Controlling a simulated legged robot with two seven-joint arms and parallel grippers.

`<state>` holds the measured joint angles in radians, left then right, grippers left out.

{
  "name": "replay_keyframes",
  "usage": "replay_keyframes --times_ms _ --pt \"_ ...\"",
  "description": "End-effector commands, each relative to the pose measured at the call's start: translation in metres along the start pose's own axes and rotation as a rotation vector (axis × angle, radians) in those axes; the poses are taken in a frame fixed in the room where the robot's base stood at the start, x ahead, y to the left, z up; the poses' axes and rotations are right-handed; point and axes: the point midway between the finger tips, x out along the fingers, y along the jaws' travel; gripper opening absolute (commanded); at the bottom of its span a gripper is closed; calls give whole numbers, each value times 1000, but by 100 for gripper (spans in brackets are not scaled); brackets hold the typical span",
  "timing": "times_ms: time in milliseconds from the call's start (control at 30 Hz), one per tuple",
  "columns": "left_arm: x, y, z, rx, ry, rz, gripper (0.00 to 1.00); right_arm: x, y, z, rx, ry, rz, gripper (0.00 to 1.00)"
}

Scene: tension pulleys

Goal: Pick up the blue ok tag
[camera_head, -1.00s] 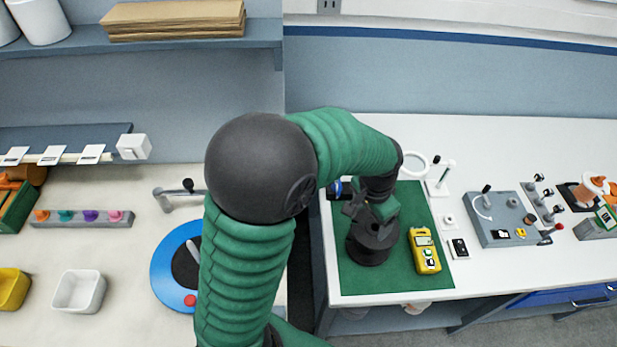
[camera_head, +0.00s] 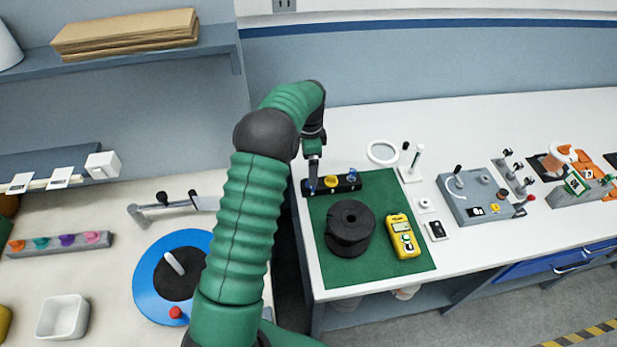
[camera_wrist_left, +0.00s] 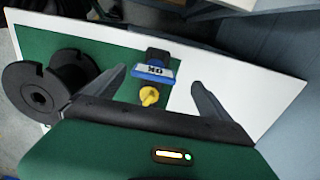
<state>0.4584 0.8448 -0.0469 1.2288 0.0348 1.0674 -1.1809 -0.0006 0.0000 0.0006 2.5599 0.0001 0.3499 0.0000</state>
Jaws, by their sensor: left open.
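The blue OK tag (camera_wrist_left: 153,72) has a white label and sits at one end of a black rack (camera_wrist_left: 158,54). In the head view the blue tag (camera_head: 311,187) shows as a small patch at the left end of the rack (camera_head: 342,184), partly covered by my left gripper (camera_head: 313,176). In the wrist view the left gripper (camera_wrist_left: 158,80) is open, with its fingers spread to either side of the tag and nothing held. I cannot tell how far the fingertips are above it. The right gripper is not in view.
A yellow tag (camera_head: 331,181) and another blue one (camera_head: 352,175) share the rack. A black spool (camera_head: 350,226) and yellow meter (camera_head: 402,237) stand on the green mat (camera_head: 375,272). White ring (camera_head: 382,152) and grey panel (camera_head: 478,192) are to the right.

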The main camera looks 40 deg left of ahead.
Motion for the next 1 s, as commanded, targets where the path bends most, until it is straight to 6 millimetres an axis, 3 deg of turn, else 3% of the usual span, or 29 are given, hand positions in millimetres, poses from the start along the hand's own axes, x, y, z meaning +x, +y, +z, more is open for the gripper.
replay_keyframes --times_ms 133,400,600,1000 --pt "13 0 0 0 0 1 94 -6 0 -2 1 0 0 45" --pt "60 -6 4 -1 5 6 94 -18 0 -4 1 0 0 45" --pt "61 -5 2 0 5 3 94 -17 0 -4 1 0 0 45" --pt "59 -3 0 0 4 0 43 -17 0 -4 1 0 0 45"
